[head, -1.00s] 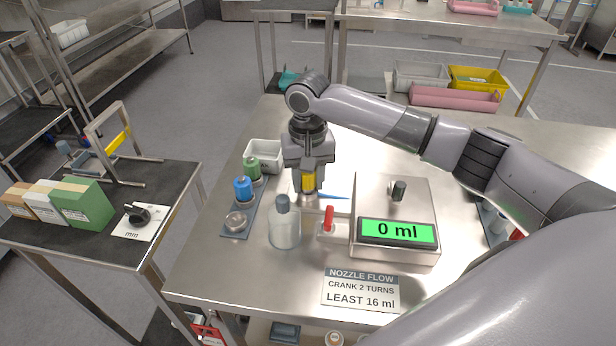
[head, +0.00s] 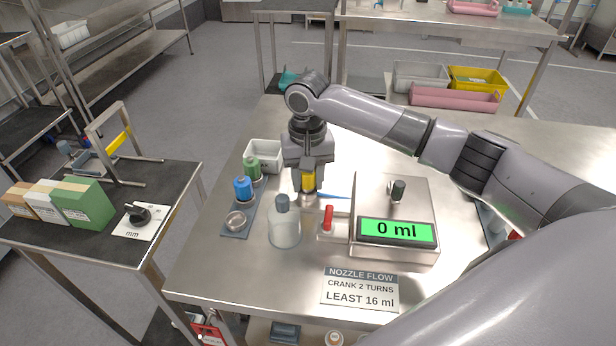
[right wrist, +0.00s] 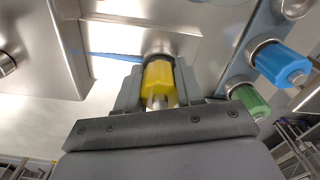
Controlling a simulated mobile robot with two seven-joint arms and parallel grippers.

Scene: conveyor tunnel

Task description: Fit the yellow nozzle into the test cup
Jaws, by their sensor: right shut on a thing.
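My right gripper (head: 308,186) is shut on the yellow nozzle (head: 308,181), which it holds upright, pointing down. The nozzle also shows between the fingers in the right wrist view (right wrist: 159,84). The nozzle's lower end is at a round metal cup (right wrist: 158,50), the test cup, beside the flow unit; the rim shows just past the nozzle. I cannot tell how deep the nozzle sits in it. The flow unit (head: 428,254) has a display reading 0 ml. My left gripper is not in view.
A blue nozzle (head: 243,188) and a green nozzle (head: 252,167) stand in a rack left of the gripper, with an empty metal holder (head: 235,220) in front. A clear bottle (head: 284,228) and a red-handled valve (head: 328,219) stand close in front. A white bin (head: 264,154) is behind.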

